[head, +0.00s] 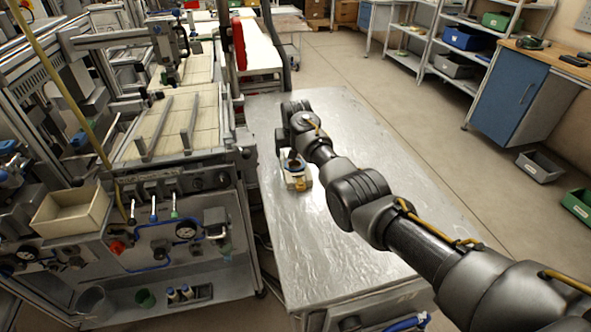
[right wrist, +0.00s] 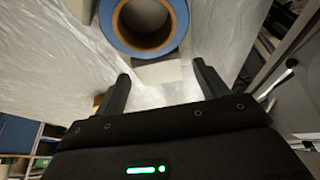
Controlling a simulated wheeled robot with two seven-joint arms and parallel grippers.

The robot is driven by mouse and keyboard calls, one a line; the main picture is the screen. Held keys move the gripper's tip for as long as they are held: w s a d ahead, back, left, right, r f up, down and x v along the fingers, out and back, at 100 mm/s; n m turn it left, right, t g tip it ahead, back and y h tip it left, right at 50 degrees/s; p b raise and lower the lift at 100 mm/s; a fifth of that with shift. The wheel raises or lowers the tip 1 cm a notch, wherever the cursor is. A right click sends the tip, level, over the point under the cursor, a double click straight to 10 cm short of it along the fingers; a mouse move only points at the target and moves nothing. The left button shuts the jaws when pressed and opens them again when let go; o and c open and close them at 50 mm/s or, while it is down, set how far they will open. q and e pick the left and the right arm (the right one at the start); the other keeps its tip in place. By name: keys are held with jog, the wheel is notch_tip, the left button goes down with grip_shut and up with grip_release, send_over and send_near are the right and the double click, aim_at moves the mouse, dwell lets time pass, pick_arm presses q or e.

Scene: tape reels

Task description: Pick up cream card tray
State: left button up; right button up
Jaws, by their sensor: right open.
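A small cream card tray (head: 301,176) stands on the metal-topped table, under the end of my right arm. A blue-rimmed tape reel (head: 291,164) with a brown core rests on it. In the right wrist view the reel (right wrist: 143,22) is large at the top. A pale edge of the tray (right wrist: 158,71) shows below it. My right gripper (right wrist: 161,73) is open, its two fingers apart on either side of this edge, with nothing held. In the head view the right arm's end hides the fingers and part of the tray. My left gripper is not in view.
The metal table (head: 345,255) is mostly clear around the tray. A machine frame with gauges stands along its left side, with a cream open bin (head: 72,212) on it. Shelves (head: 440,45) and a blue cabinet (head: 508,92) stand across the floor.

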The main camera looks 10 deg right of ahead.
jog(key=shift+w+f, duration=0.1)
jog(key=shift+f, duration=0.1)
jog(key=shift+c, duration=0.7)
jog(key=c, duration=1)
jog(key=shift+r, duration=0.15)
jog(key=shift+c, duration=0.2)
